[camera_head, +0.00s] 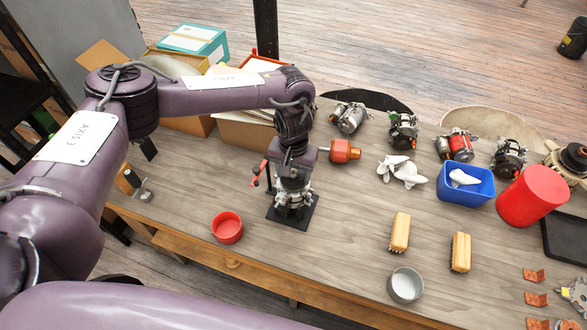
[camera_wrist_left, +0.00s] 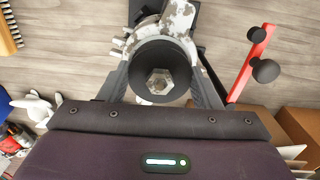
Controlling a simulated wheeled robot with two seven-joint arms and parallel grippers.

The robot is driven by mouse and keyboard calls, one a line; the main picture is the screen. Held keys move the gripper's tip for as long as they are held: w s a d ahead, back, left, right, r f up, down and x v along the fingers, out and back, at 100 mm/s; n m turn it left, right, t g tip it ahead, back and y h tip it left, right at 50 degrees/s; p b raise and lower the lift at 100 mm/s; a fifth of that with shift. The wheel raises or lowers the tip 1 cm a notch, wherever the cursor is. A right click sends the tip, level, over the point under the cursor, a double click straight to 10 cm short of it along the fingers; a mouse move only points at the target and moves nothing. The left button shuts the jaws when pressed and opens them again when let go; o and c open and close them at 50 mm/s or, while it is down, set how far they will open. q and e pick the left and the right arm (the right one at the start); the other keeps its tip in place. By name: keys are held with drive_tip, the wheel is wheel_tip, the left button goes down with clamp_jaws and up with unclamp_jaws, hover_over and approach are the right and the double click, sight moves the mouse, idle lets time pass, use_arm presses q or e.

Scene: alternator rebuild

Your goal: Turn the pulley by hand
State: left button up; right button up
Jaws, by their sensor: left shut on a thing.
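The pulley (camera_wrist_left: 160,72) is a round black disc with a hex nut in its middle, facing the left wrist camera. It sits on top of the grey metal alternator (camera_wrist_left: 182,15). In the head view the alternator (camera_head: 291,196) stands on a black base plate (camera_head: 300,216), and my arm hides the pulley. My left gripper (camera_wrist_left: 160,90) points down from above and is shut on the pulley, one finger on each side of it. My right gripper is not in view.
A red bar with black knobs (camera_wrist_left: 252,62) stands close beside the gripper. An orange mallet-like head (camera_head: 341,151) is right of the wrist. A red cup (camera_head: 227,228), brushes (camera_head: 400,233), a grey cup (camera_head: 405,286) and a blue bin (camera_head: 467,190) stand apart.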

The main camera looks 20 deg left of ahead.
use_arm(q)
drive_tip(key=shift+r, duration=0.1)
drive_tip(key=n+p, duration=0.3)
drive_tip(key=p, duration=0.1)
drive_tip(key=shift+r+n+p, duration=0.2)
drive_tip(key=shift+n+p, duration=0.2)
drive_tip(key=shift+f+n+p, duration=0.15)
drive_tip(key=shift+n+p, duration=0.25)
drive_tip(key=shift+n, duration=0.2)
drive_tip(key=shift+w+f, duration=0.1)
drive_tip(key=shift+n, duration=0.8)
drive_tip(key=n, duration=0.3)
drive_tip(key=shift+n, duration=0.4)
drive_tip(key=o, duration=1.2)
